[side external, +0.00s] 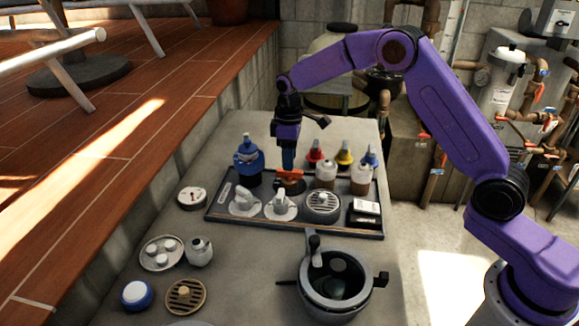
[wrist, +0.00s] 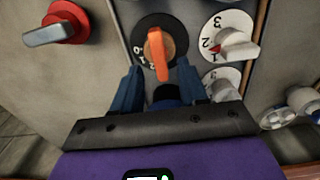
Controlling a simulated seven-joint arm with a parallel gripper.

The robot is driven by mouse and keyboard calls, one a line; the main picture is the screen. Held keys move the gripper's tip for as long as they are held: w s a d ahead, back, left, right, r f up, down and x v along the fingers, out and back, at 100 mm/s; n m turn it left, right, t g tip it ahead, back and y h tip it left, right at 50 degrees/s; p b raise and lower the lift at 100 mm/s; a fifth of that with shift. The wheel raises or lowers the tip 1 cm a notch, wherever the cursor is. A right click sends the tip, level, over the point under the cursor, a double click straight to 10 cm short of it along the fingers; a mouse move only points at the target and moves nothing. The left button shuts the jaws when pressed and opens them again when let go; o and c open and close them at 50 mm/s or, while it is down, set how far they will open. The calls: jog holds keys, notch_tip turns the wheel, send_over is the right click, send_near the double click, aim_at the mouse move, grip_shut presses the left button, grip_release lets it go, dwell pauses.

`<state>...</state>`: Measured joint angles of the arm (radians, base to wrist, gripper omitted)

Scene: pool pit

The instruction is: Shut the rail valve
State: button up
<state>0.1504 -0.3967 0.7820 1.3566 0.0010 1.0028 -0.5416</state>
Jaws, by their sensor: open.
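An orange lever-handled valve (side external: 290,178) sits on the dark panel tray, under my gripper. In the wrist view its orange handle (wrist: 156,50) stands on a black dial with white numbers along its lower-left edge, and it points roughly up the picture. I cannot read any name on it, so I cannot confirm that it is the rail valve. My gripper (side external: 288,163) is just above it. In the wrist view my gripper (wrist: 158,80) is open, its blue fingers on either side of the handle's lower end. Whether they touch it is unclear.
White numbered dials with pale handles (wrist: 237,45) stand close beside the orange valve. A red knob with a grey lever (wrist: 66,22) is at upper left. A blue-topped container (side external: 248,160) stands left of my gripper. A grey pot (side external: 335,285) is at the table's front.

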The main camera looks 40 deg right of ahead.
aim_at(289, 174)
jog(key=shift+f, duration=1.85)
grip_shut()
